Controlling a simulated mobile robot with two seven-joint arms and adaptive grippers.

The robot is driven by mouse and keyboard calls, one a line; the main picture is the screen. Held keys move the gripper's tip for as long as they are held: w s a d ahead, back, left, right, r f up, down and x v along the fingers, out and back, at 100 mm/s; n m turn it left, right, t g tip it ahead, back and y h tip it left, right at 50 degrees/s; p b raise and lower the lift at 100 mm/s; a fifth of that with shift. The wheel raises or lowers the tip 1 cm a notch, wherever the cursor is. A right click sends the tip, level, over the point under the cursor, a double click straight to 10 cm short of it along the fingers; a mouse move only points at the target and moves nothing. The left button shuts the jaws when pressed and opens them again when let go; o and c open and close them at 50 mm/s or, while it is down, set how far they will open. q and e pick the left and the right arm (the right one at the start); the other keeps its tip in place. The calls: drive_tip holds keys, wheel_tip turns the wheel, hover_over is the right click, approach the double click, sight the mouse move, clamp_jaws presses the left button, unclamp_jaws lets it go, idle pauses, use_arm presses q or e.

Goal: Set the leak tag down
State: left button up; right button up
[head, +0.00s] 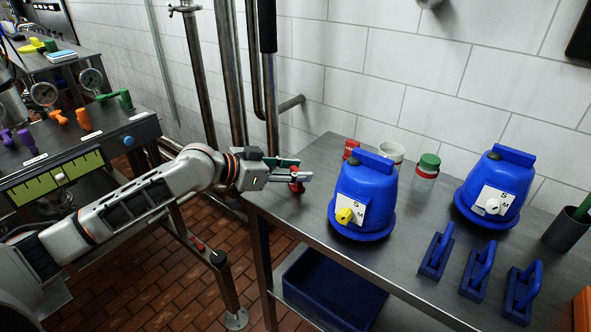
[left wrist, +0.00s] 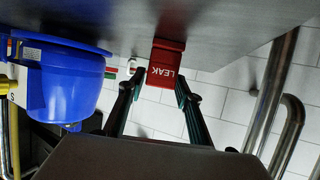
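The red leak tag (left wrist: 165,68), lettered LEAK, shows upside down in the left wrist view. It is between the fingertips of my left gripper (left wrist: 161,77), which look closed against its two sides. Its far end meets the grey steel surface in that picture; whether it bears on it I cannot tell. In the head view the red tag (head: 297,184) shows at my left gripper (head: 293,172), over the left end of the steel table (head: 318,165). The fingers hide part of it there. My right gripper is not in view.
A blue housing (head: 362,200) with a yellow knob stands just right of the gripper. Behind it are a red can (head: 350,148), a white cup (head: 391,153) and a green-lidded jar (head: 427,168). A second blue housing (head: 495,190) and blue handled blocks (head: 436,255) stand farther right.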

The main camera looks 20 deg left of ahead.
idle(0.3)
use_arm(q)
drive_tip(key=shift+r, duration=0.2)
drive_tip(key=shift+p+v, duration=0.35)
drive_tip(key=shift+v, duration=5.65)
